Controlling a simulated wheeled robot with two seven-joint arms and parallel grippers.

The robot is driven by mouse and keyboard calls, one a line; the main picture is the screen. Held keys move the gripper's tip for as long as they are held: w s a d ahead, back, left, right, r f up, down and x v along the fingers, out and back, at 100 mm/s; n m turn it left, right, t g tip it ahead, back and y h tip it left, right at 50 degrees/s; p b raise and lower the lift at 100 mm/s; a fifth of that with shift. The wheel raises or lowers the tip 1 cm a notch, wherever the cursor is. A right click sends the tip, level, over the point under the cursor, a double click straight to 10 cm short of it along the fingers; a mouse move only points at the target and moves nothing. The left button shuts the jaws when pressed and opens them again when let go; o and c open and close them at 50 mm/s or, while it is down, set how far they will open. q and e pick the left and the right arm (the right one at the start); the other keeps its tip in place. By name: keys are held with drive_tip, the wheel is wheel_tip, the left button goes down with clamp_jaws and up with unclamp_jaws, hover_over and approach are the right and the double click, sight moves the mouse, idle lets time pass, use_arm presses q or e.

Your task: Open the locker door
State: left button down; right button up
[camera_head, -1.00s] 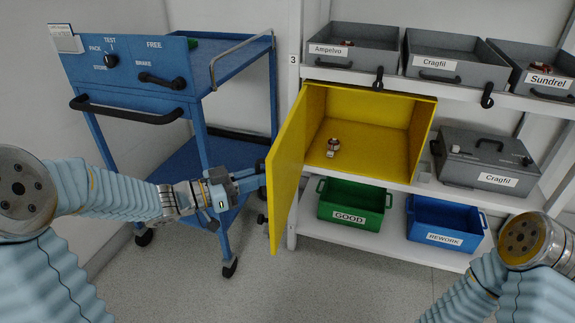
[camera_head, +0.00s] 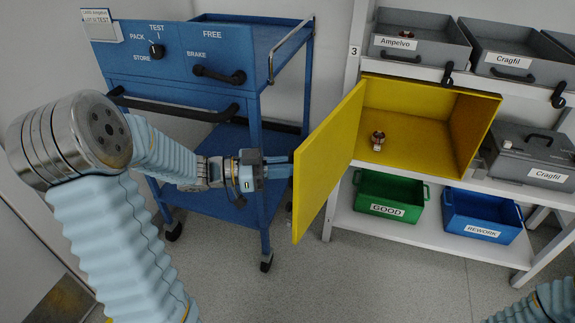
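The yellow locker (camera_head: 420,105) sits on the white shelf rack. Its door (camera_head: 325,165) stands wide open, swung out to the left toward me. A small dark red and metallic part (camera_head: 378,140) stands on the locker floor. My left gripper (camera_head: 285,167) is at the outer left face of the door, with its fingertips close to or touching it. The fingertips are partly hidden, so I cannot tell whether they hold a handle. My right gripper is out of view; only a piece of my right arm shows at the lower right corner.
A blue trolley (camera_head: 180,85) stands behind and left of my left arm. A green GOOD bin (camera_head: 388,195) and a blue REWORK bin (camera_head: 482,215) sit below the locker. Grey bins (camera_head: 420,42) stand above, and a grey lidded case (camera_head: 530,155) to the right. The front floor is clear.

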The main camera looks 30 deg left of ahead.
use_arm(q)
drive_tip(key=shift+w+a, duration=0.1)
drive_tip(key=shift+w, duration=0.2)
drive_tip(key=c, duration=1.2)
unclamp_jaws()
drive_tip(key=shift+w+f, duration=0.15)
drive_tip(key=shift+w, duration=0.05)
drive_tip(key=shift+o, duration=0.2)
drive_tip(key=shift+s, duration=0.15)
drive_tip(key=b+v, duration=0.1)
drive_tip(key=v, duration=1.2)
drive_tip(key=shift+s, duration=0.3)
drive_tip(key=shift+a, duration=0.15)
